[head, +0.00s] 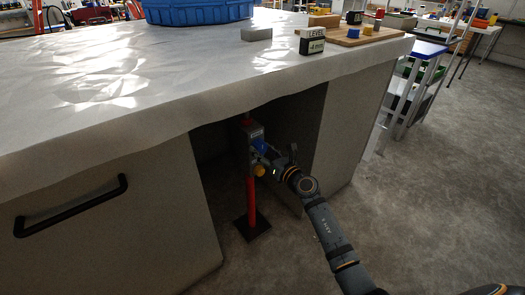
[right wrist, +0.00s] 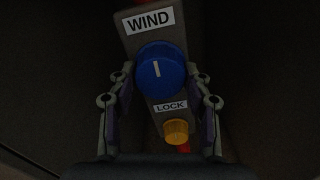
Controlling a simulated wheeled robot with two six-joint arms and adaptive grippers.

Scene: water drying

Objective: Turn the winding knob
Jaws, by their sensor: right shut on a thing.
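The blue winding knob (right wrist: 161,72) is under the WIND label on a grey box (right wrist: 148,38). Its white mark points about straight up. A yellow knob (right wrist: 176,132) is below it, under the LOCK label. In the head view the grey box (head: 254,132) is on a red post (head: 251,193) with a dark square base (head: 252,229), in the recess under the table. My right gripper (right wrist: 160,82) is shut on the blue knob, with one finger on each side. Its fingertips are partly hidden in the head view. My left gripper is out of view.
The white-covered tabletop (head: 150,85) overhangs the recess. A drawer front with a black handle (head: 72,206) is left, and a grey side panel (head: 352,125) is right. A LEVEL 4 mm sign (head: 312,42) and a blue crate (head: 195,12) stand on top.

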